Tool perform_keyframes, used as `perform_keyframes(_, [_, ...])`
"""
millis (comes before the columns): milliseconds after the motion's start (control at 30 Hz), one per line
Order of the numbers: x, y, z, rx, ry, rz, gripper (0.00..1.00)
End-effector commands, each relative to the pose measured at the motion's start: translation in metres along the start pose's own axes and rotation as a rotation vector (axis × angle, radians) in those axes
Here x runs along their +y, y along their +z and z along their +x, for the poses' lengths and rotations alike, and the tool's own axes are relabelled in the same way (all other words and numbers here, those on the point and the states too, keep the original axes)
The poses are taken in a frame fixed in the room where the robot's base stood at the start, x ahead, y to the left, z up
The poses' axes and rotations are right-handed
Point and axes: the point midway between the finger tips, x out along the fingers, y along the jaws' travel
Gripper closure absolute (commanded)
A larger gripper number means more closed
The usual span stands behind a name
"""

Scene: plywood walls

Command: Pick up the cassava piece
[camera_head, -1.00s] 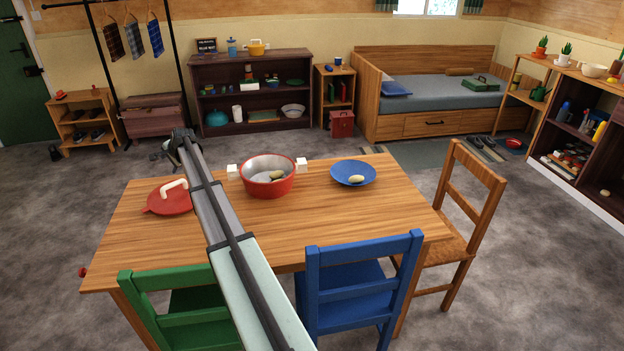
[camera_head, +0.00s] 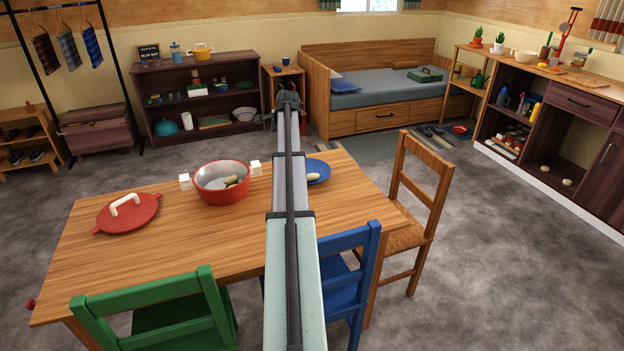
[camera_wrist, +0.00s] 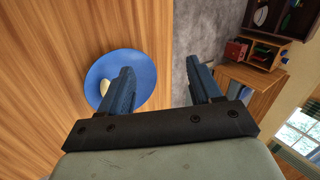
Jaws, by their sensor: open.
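A small pale yellow piece, which looks like a cassava piece (camera_head: 313,177), lies on the blue plate (camera_head: 320,166) near the table's far right edge; my arm partly covers the plate. The wrist view shows the blue plate (camera_wrist: 110,62) and the pale piece (camera_wrist: 104,87), partly hidden behind one finger. My gripper (camera_wrist: 162,84) is open and empty, its fingers apart, one overlapping the plate in the picture and the other over the floor. In the head view, the arm's end is beyond the table's far edge. A red pot (camera_head: 221,194) also holds brownish pieces whose kind I cannot tell.
A red lid (camera_head: 127,214) with a white handle lies left of the pot on the wooden table (camera_head: 190,250). Green (camera_head: 150,300), blue (camera_head: 348,270) and wooden (camera_head: 425,210) chairs stand around it. Two pale pieces (camera_head: 567,182) lie in the right cabinet.

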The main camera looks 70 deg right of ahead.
Motion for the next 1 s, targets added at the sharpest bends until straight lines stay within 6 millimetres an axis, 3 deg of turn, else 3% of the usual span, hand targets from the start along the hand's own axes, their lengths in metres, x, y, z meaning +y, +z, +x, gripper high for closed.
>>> perform_keyframes(33, [0.023, -0.025, -0.004, 0.010, 0.033, 0.028, 0.36])
perform_keyframes(100, [0.050, -0.050, -0.007, 0.018, 0.080, 0.059, 0.36])
perform_keyframes(200, [0.083, -0.078, -0.009, 0.023, 0.138, 0.096, 0.36])
perform_keyframes(333, [0.112, -0.098, -0.012, 0.024, 0.191, 0.126, 0.36])
perform_keyframes(633, [0.128, -0.107, -0.001, 0.024, 0.216, 0.140, 0.36])
perform_keyframes(1000, [0.139, -0.108, 0.058, 0.023, 0.216, 0.139, 0.36])
